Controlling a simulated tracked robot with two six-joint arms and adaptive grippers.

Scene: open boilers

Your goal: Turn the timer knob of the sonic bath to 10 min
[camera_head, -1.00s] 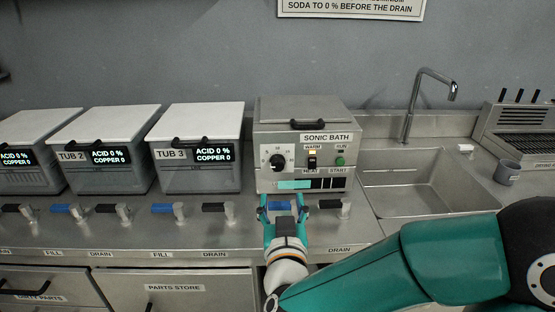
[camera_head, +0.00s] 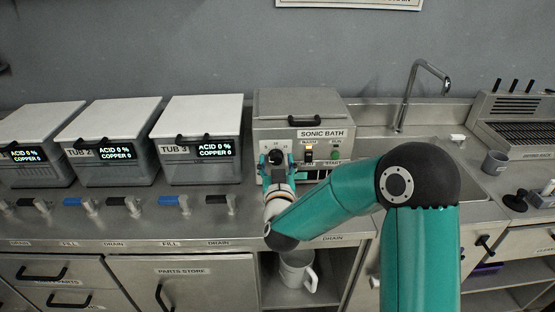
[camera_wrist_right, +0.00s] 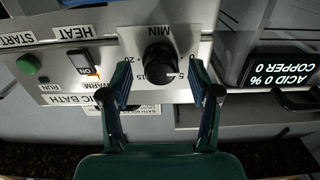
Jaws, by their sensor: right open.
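The sonic bath (camera_head: 260,125) is a grey steel box with a lid on the counter. Its black timer knob (camera_wrist_right: 160,60) sits on a white dial at the panel's left, upside down in the wrist view. The numbers 5, 15 and 20 and the word MIN show around it; I cannot tell where the knob points. My right gripper (camera_head: 275,160) is in front of the dial and mostly hides it in the head view. In the wrist view its open fingers (camera_wrist_right: 160,85) stand on either side of the knob, with gaps showing. My left gripper is out of view.
Right of the dial are the warm/heat switch (camera_wrist_right: 83,63) and a green start button (camera_wrist_right: 28,66). Tub 3 (camera_head: 203,165) stands to the left, with valve handles along the counter front. A sink (camera_head: 455,185) and tap (camera_head: 412,95) are at the right.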

